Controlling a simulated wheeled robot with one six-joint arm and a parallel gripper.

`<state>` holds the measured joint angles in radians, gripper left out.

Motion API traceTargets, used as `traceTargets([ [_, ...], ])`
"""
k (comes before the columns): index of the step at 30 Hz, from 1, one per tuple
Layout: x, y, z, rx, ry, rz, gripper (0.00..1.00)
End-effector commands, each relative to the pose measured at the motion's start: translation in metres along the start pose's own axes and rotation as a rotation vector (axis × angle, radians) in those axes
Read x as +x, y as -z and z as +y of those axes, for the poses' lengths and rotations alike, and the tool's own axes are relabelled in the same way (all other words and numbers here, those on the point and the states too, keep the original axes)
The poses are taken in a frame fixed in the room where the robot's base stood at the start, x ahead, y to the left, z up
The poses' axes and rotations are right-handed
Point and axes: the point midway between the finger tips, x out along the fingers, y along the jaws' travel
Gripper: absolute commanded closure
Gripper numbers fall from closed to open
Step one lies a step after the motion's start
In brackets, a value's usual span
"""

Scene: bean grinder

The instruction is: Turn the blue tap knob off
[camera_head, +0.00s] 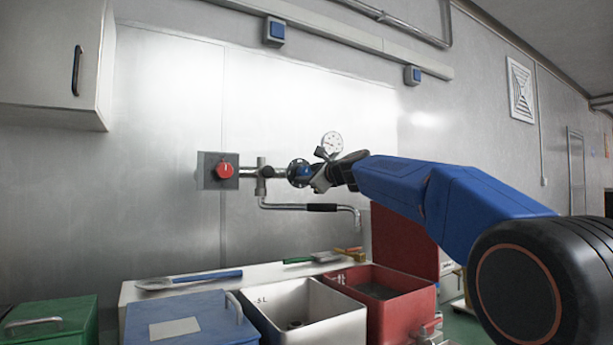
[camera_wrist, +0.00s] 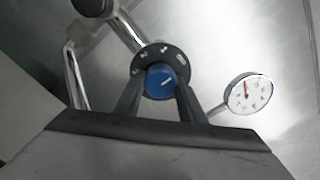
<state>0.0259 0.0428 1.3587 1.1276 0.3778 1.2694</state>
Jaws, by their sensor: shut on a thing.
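The blue tap knob (camera_wrist: 160,82) sits in front of a dark round dial plate (camera_wrist: 150,56) with pale marks, and a white line on its face points to the upper right in the wrist view. My gripper (camera_wrist: 160,95) is shut on the knob, one finger on each side of it. In the head view the knob (camera_head: 304,171) shows at the right end of the tap pipe, with my gripper (camera_head: 314,176) reaching it from the right. The gripper hides part of the knob there.
A red knob (camera_head: 225,170) is at the pipe's left end. A round gauge (camera_head: 332,142) stands just above my gripper. The spout (camera_head: 310,207) hangs below, over a white basin (camera_head: 305,312) and a red one (camera_head: 385,290). A blue lidded bin (camera_head: 190,318) is left.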

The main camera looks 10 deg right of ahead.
Motion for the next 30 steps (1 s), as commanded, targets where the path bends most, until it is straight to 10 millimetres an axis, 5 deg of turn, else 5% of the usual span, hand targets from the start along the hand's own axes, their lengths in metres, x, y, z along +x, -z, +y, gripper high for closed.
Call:
traceTargets([
  [11,0.001,0.002,0.002,0.005,-0.003,0.002,0.86],
  [12,0.001,0.002,0.002,0.005,-0.003,0.002,0.57],
  [14,0.001,0.002,0.002,0.005,-0.003,0.002,0.45],
  [25,-0.003,0.001,0.001,0.004,-0.001,0.001,0.45],
  [30,-0.022,0.0,-0.001,0.004,0.0,0.0,0.45],
])
